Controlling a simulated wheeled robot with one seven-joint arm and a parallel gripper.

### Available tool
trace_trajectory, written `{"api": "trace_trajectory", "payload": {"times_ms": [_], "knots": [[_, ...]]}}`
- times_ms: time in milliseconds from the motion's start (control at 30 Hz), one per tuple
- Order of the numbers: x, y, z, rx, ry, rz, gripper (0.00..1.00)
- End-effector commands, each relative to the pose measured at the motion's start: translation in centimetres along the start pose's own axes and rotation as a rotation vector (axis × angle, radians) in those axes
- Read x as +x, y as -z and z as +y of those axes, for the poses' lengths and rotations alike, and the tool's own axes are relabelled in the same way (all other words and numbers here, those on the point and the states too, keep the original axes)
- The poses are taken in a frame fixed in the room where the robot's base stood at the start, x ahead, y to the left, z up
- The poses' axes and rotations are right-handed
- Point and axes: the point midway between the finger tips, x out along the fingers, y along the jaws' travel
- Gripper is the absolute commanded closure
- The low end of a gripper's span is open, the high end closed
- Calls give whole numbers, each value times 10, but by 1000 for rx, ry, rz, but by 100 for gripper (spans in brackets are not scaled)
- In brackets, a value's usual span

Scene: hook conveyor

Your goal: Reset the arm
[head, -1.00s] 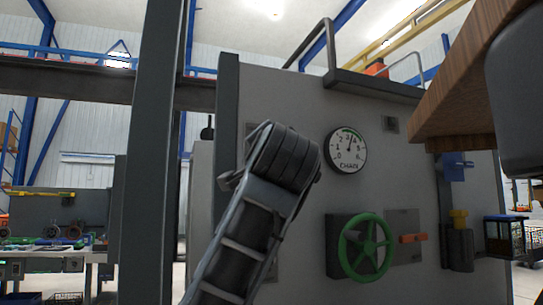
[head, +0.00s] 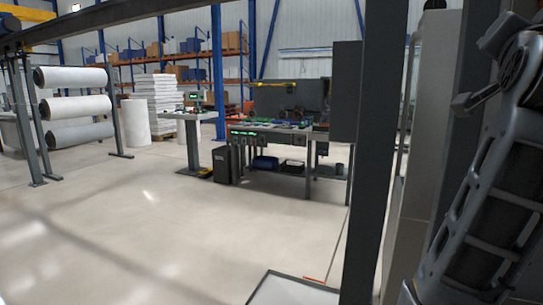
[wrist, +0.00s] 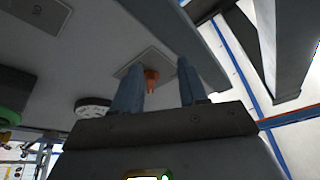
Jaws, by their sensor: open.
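My gripper (wrist: 160,88) shows in the wrist view with its two blue-grey fingers apart and nothing between them. Beyond the fingers is a grey machine panel (wrist: 95,45) with an orange lever (wrist: 151,78) on a square plate. The lever appears near the left finger; I cannot tell the distance. My arm is raised at the right edge of the head view, and the gripper itself is outside that view.
A dark upright post (head: 375,150) stands close beside my arm. A workbench (head: 285,135), a pedestal with a screen (head: 193,130) and white rolls (head: 75,78) stand farther back. The floor (head: 150,220) at left is clear. A green wheel (wrist: 10,117) shows at the wrist view's left.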

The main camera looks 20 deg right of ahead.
Motion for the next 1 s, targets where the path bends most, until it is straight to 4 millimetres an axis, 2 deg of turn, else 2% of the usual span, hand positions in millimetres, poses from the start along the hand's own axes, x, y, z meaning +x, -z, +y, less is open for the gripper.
{"api": "trace_trajectory", "payload": {"times_ms": [33, 100, 267, 467, 700, 1000], "knots": [[-5, -19, -2, -49, 27, -17, 57], [-14, -42, -6, -106, 72, -34, 57], [-38, -94, -10, -223, 175, -75, 57], [-80, -156, -7, -342, 309, -140, 57], [-145, -220, 11, -443, 468, -234, 57], [-241, -273, 51, -507, 646, -372, 57]]}}
